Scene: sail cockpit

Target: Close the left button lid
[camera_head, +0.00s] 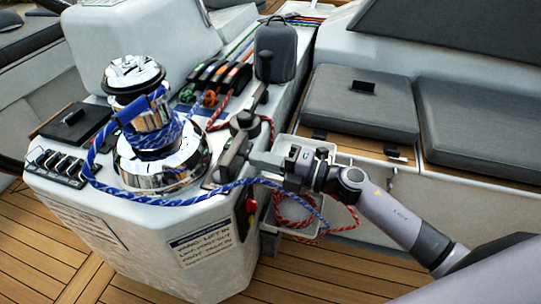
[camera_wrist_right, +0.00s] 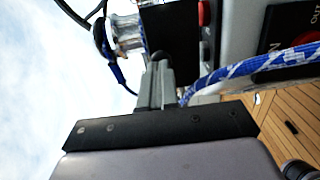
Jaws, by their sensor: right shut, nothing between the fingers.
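A dark upright flap (camera_head: 233,157), which looks like a raised button lid, stands on the console edge right of the chrome winch. My right gripper (camera_head: 254,160) is shut and empty, with its fingertips beside this flap; whether they touch I cannot tell. In the right wrist view my shut fingers (camera_wrist_right: 160,80) point toward a black panel (camera_wrist_right: 170,40), with a red button (camera_wrist_right: 204,13) at its right. I cannot tell whether that panel is the lid. The flap's hinge is hidden. My left gripper is not in view.
The chrome winch (camera_head: 160,150) is wrapped with blue rope (camera_head: 180,203), which sags past my right gripper. A flat black square panel (camera_head: 76,124) and several switches (camera_head: 57,165) are at the console's left. A white bin (camera_head: 335,160) and grey cushions (camera_head: 360,105) are right.

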